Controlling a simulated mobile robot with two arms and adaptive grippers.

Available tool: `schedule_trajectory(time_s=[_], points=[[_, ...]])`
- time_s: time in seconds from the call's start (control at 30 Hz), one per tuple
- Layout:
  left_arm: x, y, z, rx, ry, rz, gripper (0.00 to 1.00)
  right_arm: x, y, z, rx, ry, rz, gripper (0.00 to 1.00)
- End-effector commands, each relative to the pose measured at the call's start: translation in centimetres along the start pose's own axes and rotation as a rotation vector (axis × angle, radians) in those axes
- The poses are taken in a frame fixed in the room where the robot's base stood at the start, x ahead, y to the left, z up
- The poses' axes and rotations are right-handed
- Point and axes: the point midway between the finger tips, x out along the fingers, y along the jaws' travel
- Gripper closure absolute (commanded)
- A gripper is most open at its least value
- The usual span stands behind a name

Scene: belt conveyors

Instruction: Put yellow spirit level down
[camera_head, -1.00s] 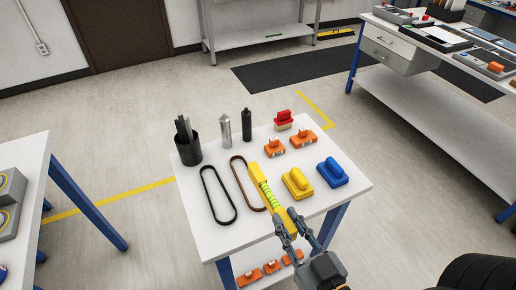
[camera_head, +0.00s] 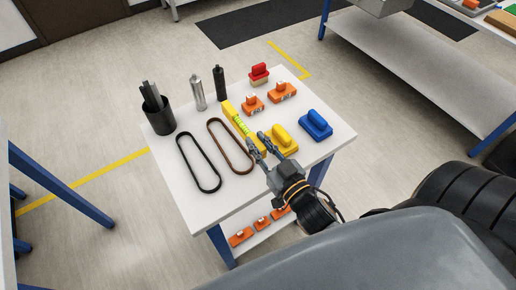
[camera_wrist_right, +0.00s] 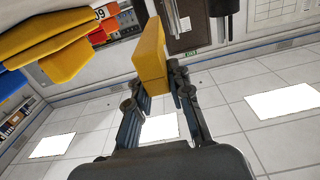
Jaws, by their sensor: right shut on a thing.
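The yellow spirit level (camera_head: 242,125) is a long yellow bar with a greenish vial section. In the head view it is over the white table (camera_head: 216,206), between the brown loop and the yellow handled block (camera_head: 282,139). My right gripper (camera_head: 265,144) is shut on its near end, which is partly hidden by the fingers. In the right wrist view the level (camera_wrist_right: 150,52) stands out between the fingers (camera_wrist_right: 160,85). I cannot tell whether it touches the tabletop. My left gripper is not in view.
A brown loop (camera_head: 210,128) and a black loop (camera_head: 181,151) lie left of the level. A black cup (camera_head: 159,120), a silver cylinder (camera_head: 198,94) and a black cylinder (camera_head: 219,82) stand behind. Orange blocks (camera_head: 284,93) and a blue block (camera_head: 315,124) are right.

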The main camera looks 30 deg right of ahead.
Motion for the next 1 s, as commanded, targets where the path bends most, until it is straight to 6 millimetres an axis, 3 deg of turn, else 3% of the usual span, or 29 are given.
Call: schedule_trajectory(time_s=[0.13,0.43,0.83,0.87,0.93,1.0], points=[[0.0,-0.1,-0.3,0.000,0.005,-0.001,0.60,0.8,0.3,0.9,0.000,0.003,-0.001,1.00],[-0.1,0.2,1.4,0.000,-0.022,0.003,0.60,1.3,0.5,4.4,0.002,0.001,0.001,1.00],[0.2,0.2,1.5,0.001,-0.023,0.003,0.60,1.2,0.5,5.0,0.001,0.002,-0.001,1.00],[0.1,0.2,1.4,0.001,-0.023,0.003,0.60,1.2,0.5,5.0,0.000,0.001,-0.001,0.74],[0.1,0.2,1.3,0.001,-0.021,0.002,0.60,1.2,0.5,4.9,0.000,0.001,-0.001,0.60],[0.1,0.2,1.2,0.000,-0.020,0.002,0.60,1.2,0.5,4.9,0.000,0.001,-0.001,0.57]])
